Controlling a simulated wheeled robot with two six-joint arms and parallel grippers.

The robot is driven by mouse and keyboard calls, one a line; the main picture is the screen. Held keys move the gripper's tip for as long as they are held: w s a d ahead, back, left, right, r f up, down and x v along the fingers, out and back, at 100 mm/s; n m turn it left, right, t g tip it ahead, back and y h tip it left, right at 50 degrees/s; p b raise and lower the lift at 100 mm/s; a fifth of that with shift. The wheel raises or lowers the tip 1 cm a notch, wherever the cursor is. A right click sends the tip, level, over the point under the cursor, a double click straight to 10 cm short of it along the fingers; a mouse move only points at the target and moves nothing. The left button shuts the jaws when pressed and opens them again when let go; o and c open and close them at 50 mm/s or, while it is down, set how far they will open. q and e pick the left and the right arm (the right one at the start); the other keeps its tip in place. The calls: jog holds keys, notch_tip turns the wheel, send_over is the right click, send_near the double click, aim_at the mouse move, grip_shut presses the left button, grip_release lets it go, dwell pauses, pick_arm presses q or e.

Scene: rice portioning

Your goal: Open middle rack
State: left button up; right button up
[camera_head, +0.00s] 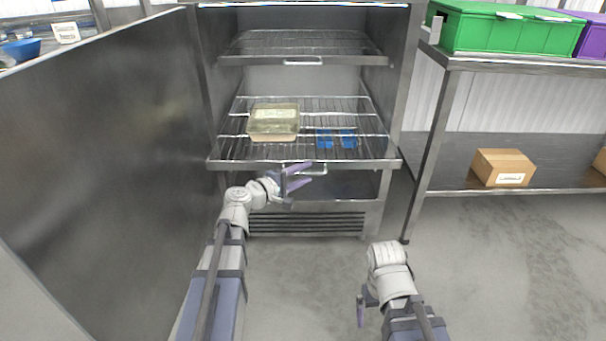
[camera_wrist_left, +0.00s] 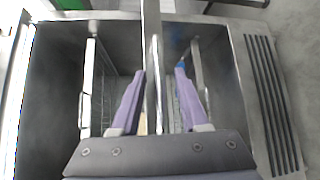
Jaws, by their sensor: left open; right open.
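The middle rack (camera_head: 232,151) is a wire shelf in the open steel cabinet. Its front bar sits slightly forward of the cabinet's front, with a handle (camera_head: 312,172) at its centre. My left gripper (camera_head: 296,182) is open at this handle. In the left wrist view its fingers (camera_wrist_left: 158,95) lie on either side of the rack's front bar (camera_wrist_left: 151,45), with a gap on each side; contact with the handle cannot be told. My right gripper (camera_head: 362,305) is open and empty, low in front of the cabinet, partly hidden by its wrist.
A lidded container (camera_head: 273,122) and blue items (camera_head: 336,138) sit on the middle rack. An upper rack (camera_head: 300,45) is above it. The open cabinet door (camera_head: 100,150) stands at the left. A shelf unit (camera_head: 450,150) with a cardboard box (camera_head: 502,167) stands at the right. The floor in front is clear.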

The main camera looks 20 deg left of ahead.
pick_arm(q)
jog(key=p+v, duration=0.1)
jog(key=v, duration=0.7)
jog(key=shift+d, duration=0.2)
jog(key=s+d+f+m+g+p, duration=0.1)
jog(key=s+d+f+m+g, duration=0.35)
jog(key=d, duration=0.35)
jog(key=s+d+f+m+g+p, duration=0.1)
jog(key=s+d+f+m+g, duration=0.3)
jog(key=d, duration=0.5)
jog(key=s+d+f+m+g+y+p, duration=0.1)
jog(key=s+f+m+g+y, duration=0.2)
jog(key=s+m+y, duration=0.15)
jog(key=s+f+m+g+y+p, duration=0.2)
jog(key=s+f+m+g+y, duration=0.15)
jog(key=s, duration=0.25)
notch_tip(320, 180, up, 39)
jog(key=m+y+p, duration=0.1)
jog(key=p, duration=3.6)
jog(key=shift+s+f+t+p, duration=0.15)
jog(key=shift+s+t+p, duration=0.15)
jog(key=shift+s+p, duration=0.1)
